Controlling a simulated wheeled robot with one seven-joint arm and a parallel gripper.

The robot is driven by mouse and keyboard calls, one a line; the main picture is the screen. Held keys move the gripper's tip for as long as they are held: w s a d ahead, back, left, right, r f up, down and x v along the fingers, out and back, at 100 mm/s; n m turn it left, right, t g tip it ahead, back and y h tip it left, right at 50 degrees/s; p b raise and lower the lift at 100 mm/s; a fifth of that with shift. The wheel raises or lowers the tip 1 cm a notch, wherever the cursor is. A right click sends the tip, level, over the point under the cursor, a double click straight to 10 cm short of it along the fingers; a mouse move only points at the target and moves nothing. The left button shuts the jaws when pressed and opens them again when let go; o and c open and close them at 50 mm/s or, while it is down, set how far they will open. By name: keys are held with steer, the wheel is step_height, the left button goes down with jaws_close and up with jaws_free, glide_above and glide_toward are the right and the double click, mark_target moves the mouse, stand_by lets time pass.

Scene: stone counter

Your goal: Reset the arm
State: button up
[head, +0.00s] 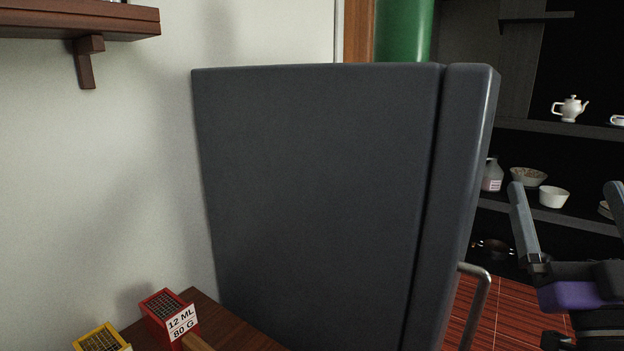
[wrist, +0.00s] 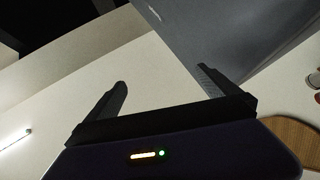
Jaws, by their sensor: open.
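My gripper (head: 568,205) is at the right edge of the head view, to the right of the dark grey fridge. Its two fingers point up and stand wide apart with nothing between them. In the wrist view my gripper (wrist: 162,85) also shows with its fingers spread and empty. A pale wall surface and part of a grey panel show beyond the fingers there.
The tall dark grey fridge (head: 320,190) with a metal handle (head: 472,300) fills the middle. Dark shelves (head: 560,128) hold a white teapot (head: 570,109) and bowls. A wooden shelf (head: 80,20) hangs upper left.

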steer(key=s+a+f+m+g, duration=0.25)
steer(key=s+f, duration=0.35)
steer(key=f, duration=0.4)
steer(key=s+a+f+m+g, duration=0.1)
steer(key=s+a+f, duration=0.4)
steer(key=f, duration=0.6)
steer(key=s+a+f+n+g+y, duration=0.2)
steer(key=s+f, duration=0.5)
steer(key=s, duration=0.4)
steer(key=s+a+f+n+g+y, duration=0.2)
steer(key=s+f+g, duration=0.3)
steer(key=s+f, duration=0.3)
steer(key=s+a, duration=0.1)
steer(key=s, duration=0.2)
steer(key=shift+s+a+f, duration=0.15)
steer(key=shift+s, duration=0.2)
